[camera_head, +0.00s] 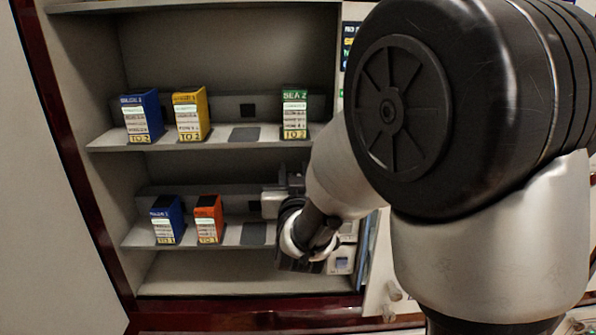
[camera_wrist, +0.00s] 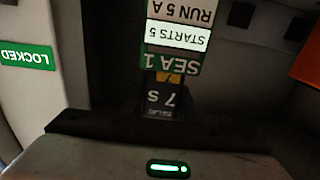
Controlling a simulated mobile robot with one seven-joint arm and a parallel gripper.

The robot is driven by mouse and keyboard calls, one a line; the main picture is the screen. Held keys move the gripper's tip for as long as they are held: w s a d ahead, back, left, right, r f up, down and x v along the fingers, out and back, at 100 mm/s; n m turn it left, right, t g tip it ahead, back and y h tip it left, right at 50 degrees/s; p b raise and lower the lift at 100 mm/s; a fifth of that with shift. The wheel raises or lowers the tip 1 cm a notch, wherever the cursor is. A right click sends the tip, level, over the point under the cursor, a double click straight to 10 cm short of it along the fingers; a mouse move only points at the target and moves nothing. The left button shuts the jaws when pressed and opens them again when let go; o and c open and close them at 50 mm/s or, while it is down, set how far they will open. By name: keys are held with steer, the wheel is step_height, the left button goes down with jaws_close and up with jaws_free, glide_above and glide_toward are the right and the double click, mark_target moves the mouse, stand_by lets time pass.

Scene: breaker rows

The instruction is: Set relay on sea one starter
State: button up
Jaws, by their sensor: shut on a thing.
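The sea one starter shows in the wrist view as a block with a green "SEA 1" label (camera_wrist: 172,62), upside down there, with "STARTS 5" and "RUN 5 A" plates. In the head view my arm hides most of it. A small dark relay (camera_wrist: 162,98) marked "7 S" is right by the starter's green label end. My gripper (camera_head: 291,184) is shut on the relay at the lower shelf. I cannot tell whether the relay touches or is seated on the starter. The fingertips are hard to make out in the dark.
On the lower shelf (camera_head: 186,240) stand a blue starter (camera_head: 167,220) and an orange one (camera_head: 208,220). The upper shelf holds a blue (camera_head: 142,116), a yellow (camera_head: 190,115) and a "SEA 2" starter (camera_head: 294,115). A green "LOCKED" label (camera_wrist: 27,56) is on a side panel.

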steer(key=shift+s, duration=0.1)
steer(key=shift+f, duration=0.15)
steer(key=o, duration=1.1)
